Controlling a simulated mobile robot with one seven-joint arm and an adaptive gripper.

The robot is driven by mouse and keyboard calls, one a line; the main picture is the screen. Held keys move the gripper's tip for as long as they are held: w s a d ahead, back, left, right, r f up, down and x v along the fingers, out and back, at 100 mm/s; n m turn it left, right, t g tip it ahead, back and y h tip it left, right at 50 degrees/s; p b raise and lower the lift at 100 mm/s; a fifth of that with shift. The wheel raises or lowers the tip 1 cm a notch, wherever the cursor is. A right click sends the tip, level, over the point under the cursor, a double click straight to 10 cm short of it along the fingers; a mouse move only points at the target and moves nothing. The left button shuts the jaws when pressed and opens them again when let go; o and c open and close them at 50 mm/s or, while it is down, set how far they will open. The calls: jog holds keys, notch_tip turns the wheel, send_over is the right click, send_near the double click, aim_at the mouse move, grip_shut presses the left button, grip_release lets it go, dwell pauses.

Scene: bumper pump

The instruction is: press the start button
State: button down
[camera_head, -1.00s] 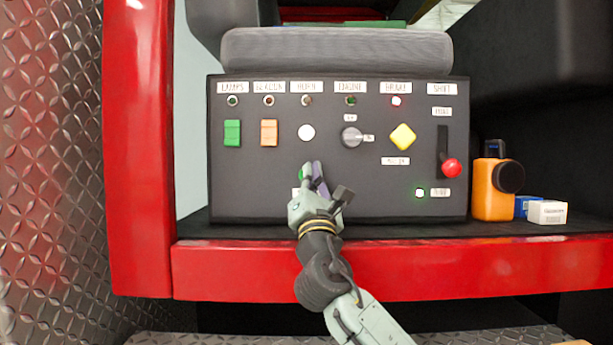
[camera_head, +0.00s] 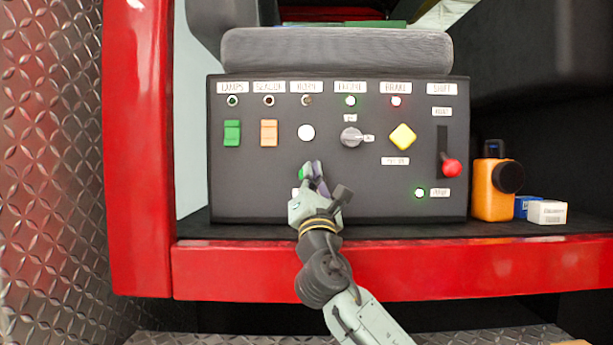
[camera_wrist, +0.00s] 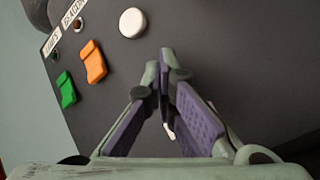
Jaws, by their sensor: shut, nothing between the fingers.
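The start button looks to be the green button (camera_head: 302,174) on the black control panel, below the white horn button (camera_head: 307,132). Most of it is hidden behind my gripper, and its label is covered too. My gripper (camera_head: 313,168) is shut and empty, its fingertips at or just in front of the green button. I cannot tell whether they touch it. In the wrist view my closed fingertips (camera_wrist: 165,55) point at the panel, and the green button is hidden behind them.
The panel also has a green switch (camera_head: 232,132), an orange switch (camera_head: 268,132), a grey knob (camera_head: 350,137), a yellow diamond button (camera_head: 402,137) and a red-knobbed lever (camera_head: 452,168). An orange bottle (camera_head: 492,190) and small boxes (camera_head: 546,212) stand right of the panel. A red beam (camera_head: 400,268) runs below.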

jog(key=shift+s, duration=0.85)
jog(key=shift+s, duration=0.1)
jog(key=shift+s+b, duration=0.4)
jog(key=shift+s, duration=2)
jog(key=shift+f, duration=0.1)
